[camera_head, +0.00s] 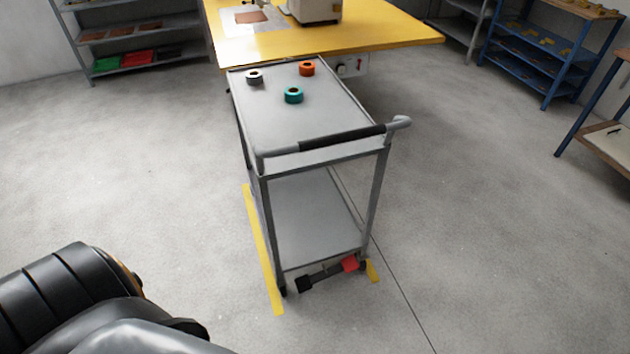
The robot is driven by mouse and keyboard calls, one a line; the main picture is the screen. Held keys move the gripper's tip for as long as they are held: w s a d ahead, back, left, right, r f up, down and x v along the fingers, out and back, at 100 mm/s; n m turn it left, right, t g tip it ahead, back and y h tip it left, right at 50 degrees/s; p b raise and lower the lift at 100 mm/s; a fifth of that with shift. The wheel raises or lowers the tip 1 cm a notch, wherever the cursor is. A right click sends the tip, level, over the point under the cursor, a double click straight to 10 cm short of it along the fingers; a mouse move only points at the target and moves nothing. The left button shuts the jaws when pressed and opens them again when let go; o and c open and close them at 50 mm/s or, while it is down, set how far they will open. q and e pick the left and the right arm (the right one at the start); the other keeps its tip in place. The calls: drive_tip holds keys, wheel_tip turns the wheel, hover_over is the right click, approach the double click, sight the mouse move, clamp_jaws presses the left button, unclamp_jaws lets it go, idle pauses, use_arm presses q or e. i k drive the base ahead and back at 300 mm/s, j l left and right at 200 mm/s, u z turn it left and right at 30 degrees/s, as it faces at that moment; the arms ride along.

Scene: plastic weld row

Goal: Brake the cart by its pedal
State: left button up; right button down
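The grey two-shelf cart (287,118) stands upright in the middle of the view, its far end close to the yellow table. Its push handle (342,138) with a black grip faces me. At the bottom of its near end is a dark bar with a red pedal (350,263) on the right and a black pad (304,284) on the left. I cannot tell whether the pedal is up or pressed. Neither gripper is in view. Only a dark, rounded part of my own body shows at the lower left.
Several rings lie on the cart's top: grey, teal (293,95) and orange. A yellow table (390,38) is behind it. Yellow floor tape (262,255) runs along the cart's left side. Shelves (540,55) stand at the back. The floor left and right is clear.

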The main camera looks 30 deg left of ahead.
sight(326, 272)
drive_tip(key=u, duration=0.85)
